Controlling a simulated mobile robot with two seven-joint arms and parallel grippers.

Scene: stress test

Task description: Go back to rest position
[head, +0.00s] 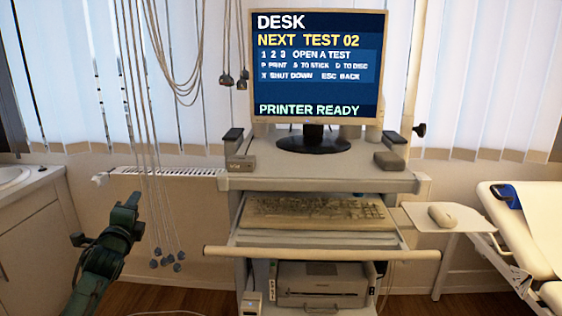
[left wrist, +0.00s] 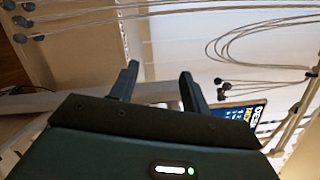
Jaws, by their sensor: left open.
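My left arm comes in at the lower left of the head view, bent upward beside the hanging cables. In the left wrist view my left gripper (left wrist: 160,80) shows its two dark fingers well apart, with nothing between them. It is clear of the desk cart. My right gripper is in neither view.
A cart holds a monitor (head: 318,70) reading "PRINTER READY", a keyboard (head: 315,213) on a pulled-out tray and a printer (head: 322,284) below. Hanging cables (head: 150,150) with round ends dangle close to my left arm. A mouse (head: 441,215) lies on a side shelf. A sink counter (head: 28,180) stands left, a couch (head: 525,225) right.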

